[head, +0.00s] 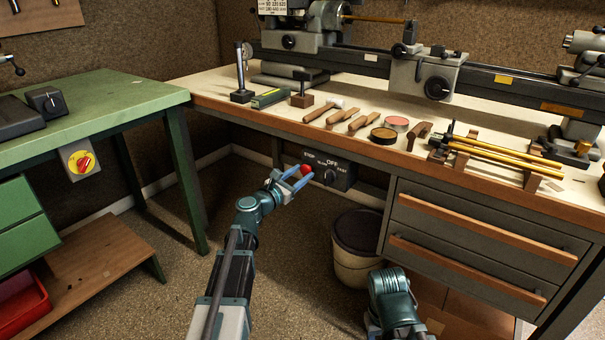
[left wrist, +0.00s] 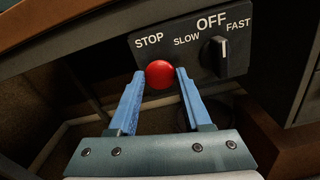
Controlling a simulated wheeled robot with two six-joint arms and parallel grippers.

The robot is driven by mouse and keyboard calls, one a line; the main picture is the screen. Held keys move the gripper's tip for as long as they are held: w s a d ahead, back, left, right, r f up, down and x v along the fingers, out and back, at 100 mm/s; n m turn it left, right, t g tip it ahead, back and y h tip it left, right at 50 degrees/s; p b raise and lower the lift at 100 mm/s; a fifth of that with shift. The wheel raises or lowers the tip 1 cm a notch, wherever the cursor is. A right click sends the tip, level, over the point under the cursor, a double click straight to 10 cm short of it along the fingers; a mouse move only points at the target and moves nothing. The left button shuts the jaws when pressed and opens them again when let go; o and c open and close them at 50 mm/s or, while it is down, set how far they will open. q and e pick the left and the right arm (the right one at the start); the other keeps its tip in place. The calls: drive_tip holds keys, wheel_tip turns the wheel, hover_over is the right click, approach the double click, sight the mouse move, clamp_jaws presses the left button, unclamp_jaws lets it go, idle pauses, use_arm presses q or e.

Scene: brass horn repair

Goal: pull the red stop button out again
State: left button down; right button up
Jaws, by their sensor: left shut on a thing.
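The red stop button (head: 305,169) is on a dark control box (head: 340,178) under the front edge of the lathe bench. In the left wrist view the round red button (left wrist: 159,74) sits below the word STOP, between the blue fingertips of my left gripper (left wrist: 160,76). In the head view my left gripper (head: 298,174) reaches the box from the front left and is shut on the button. The button's stem is hidden behind its head. My right arm shows at the bottom, but its fingers cannot be made out.
A black speed knob (left wrist: 215,55) marked SLOW, OFF and FAST sits just right of the button. The wooden bench edge (head: 262,117) overhangs the box. A bin (head: 355,262) stands on the floor below right, beside a drawer unit (head: 480,240). A green table (head: 95,105) stands left.

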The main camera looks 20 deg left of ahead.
use_arm(q)
drive_tip(key=shift+s, duration=0.1)
drive_tip(key=shift+c, duration=1.7)
unclamp_jaws()
drive_tip(key=shift+s, duration=0.1)
drive_tip(key=v, duration=1.3)
drive_tip(key=shift+s+a, duration=0.15)
drive_tip(key=shift+s, duration=0.2)
